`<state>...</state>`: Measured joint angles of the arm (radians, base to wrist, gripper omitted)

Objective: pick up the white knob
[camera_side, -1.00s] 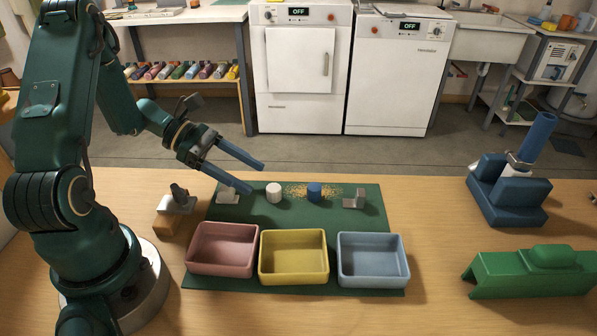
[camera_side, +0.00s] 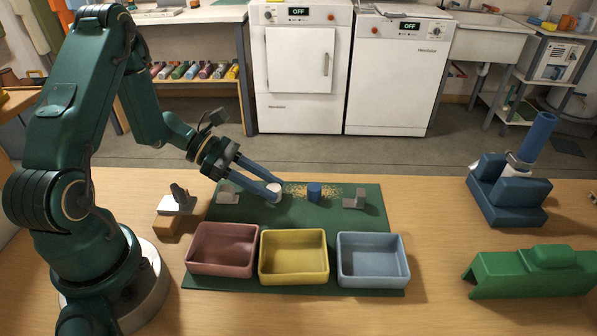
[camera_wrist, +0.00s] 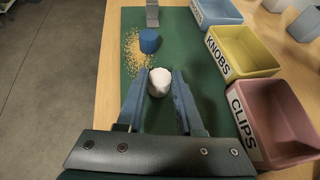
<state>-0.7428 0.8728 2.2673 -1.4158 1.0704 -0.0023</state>
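The white knob (camera_wrist: 159,83) stands upright on the green mat (camera_wrist: 206,88) in the wrist view, between the two blue fingertips of my gripper (camera_wrist: 159,76). A small gap seems to show beside the knob, so the fingers look open around it. In the side view my gripper (camera_side: 272,190) reaches down to the mat, and its fingers hide most of the white knob (camera_side: 274,186); only its top shows. A blue knob (camera_side: 314,191) stands to the right on the mat, and it is also beyond the fingertips in the wrist view (camera_wrist: 150,41).
Pink (camera_side: 222,270), yellow (camera_side: 293,278) and blue (camera_side: 373,281) bins stand along the mat's front. In the wrist view the pink one reads CLIPS and the yellow one KNOBS. Tan crumbs (camera_side: 330,190) lie around the blue knob. Small grey brackets (camera_side: 355,199) flank the row.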

